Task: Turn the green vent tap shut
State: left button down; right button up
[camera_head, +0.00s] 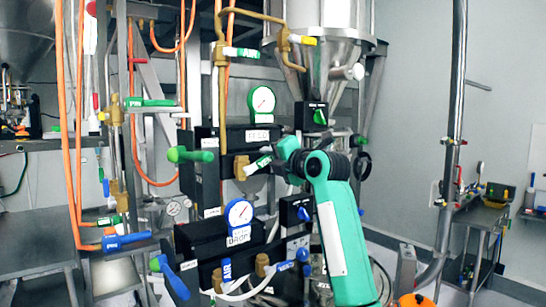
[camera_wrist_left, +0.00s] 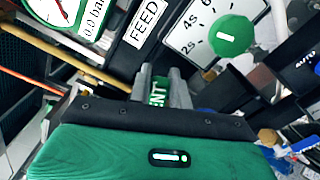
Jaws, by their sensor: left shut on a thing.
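The green vent tap (camera_head: 258,163), with a white-lettered label, sits on a brass valve body (camera_head: 241,168) below the FEED plate. In the left wrist view the vent tap (camera_wrist_left: 157,92) shows as a green patch reading "ENT" between grey fingers. My left gripper (camera_head: 272,160) is shut on the tap's handle; its fingers also show in the left wrist view (camera_wrist_left: 164,88). The gripper body hides most of the handle there. The handle looks tilted in the head view; its exact angle to the pipe is hard to tell. My right gripper is not in view.
A green-rimmed gauge (camera_head: 262,100) is above the FEED plate (camera_head: 258,135). A green timer dial (camera_wrist_left: 231,35) is close by. A blue-rimmed gauge (camera_head: 239,213) and blue taps (camera_head: 290,266) are below. A green-handled tap (camera_head: 190,155) is to the left, and a steel hopper (camera_head: 325,60) stands behind.

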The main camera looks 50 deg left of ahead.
pick_arm(q)
jog(key=m, duration=0.1)
jog(key=f+m, duration=0.1)
jog(key=shift+w+d+f+m+b, duration=0.1)
jog(key=shift+w+f+m+b, duration=0.2)
jog(key=shift+f+m, duration=0.65)
jog(key=shift+m, duration=0.55)
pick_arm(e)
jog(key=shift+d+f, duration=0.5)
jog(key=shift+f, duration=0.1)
pick_arm(q)
jog(key=shift+f, duration=0.1)
jog(key=c, duration=1.3)
grip_release()
jog(key=shift+w, duration=0.1)
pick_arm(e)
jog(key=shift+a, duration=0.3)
